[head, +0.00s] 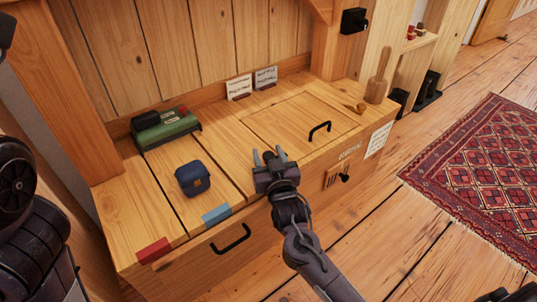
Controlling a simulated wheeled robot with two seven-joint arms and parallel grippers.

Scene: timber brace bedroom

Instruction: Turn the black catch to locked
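A small black catch (345,178) sits on the front face of the wooden bench, right of a slotted wooden piece (332,175). Small lettering shows above it, too small to read, and I cannot tell its setting. My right gripper (269,154) is above the bench top near its front edge, left of the catch and apart from it. Its fingers are spread and nothing shows between them. My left arm is at the left edge; its gripper does not show.
The bench top holds a blue pouch (193,178), a green box (166,129), two cards (239,87) and a lid with a black handle (320,130). A black drawer handle (231,239) is on the front. A patterned rug (483,178) lies on the floor right.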

